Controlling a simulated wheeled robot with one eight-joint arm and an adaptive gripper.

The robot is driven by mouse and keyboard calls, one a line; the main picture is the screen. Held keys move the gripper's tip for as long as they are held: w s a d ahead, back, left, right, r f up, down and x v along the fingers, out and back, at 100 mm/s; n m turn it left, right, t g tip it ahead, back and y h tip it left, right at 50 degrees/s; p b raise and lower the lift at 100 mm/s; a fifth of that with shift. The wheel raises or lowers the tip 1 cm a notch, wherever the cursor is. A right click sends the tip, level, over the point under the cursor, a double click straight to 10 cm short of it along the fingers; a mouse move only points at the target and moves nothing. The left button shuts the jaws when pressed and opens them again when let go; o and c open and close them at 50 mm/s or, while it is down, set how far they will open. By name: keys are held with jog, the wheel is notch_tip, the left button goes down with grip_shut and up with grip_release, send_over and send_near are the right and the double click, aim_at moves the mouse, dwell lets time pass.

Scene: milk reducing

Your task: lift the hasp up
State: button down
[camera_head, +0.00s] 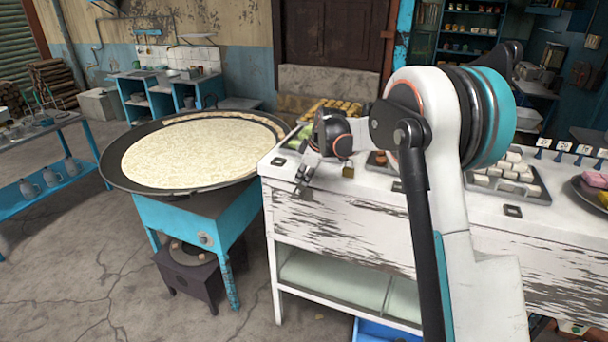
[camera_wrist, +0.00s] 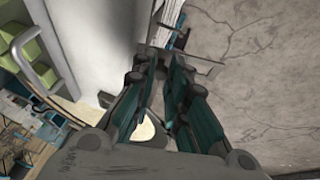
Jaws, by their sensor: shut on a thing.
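My gripper (camera_head: 300,186) hangs at the front left top edge of the white, paint-worn counter (camera_head: 345,222), with its fingers pointing down. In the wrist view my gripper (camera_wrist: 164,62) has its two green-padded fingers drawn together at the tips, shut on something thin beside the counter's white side. The fingers hide most of what they hold. I take it to be the hasp, but its shape and angle cannot be made out in either view.
A large round griddle (camera_head: 114,178) of pale batter stands on a blue stand (camera_head: 190,222) left of the counter. A tray with green pieces (camera_wrist: 36,48) lies near my gripper. A tray of white cubes (camera_head: 510,178) sits farther right. The floor in front is clear.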

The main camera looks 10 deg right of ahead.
jog(key=w+g+y+p, duration=0.1)
jog(key=g, duration=0.1)
jog(key=d+r+m+g+y+p, duration=0.1)
jog(key=g+y, duration=0.1)
jog(key=shift+w+r, duration=0.2)
jog(key=shift+w, duration=0.2)
jog(key=shift+g, duration=0.3)
jog(key=c, duration=1.5)
grip_release()
jog(key=shift+c, duration=0.2)
jog(key=shift+d, duration=0.1)
jog(key=v, duration=0.8)
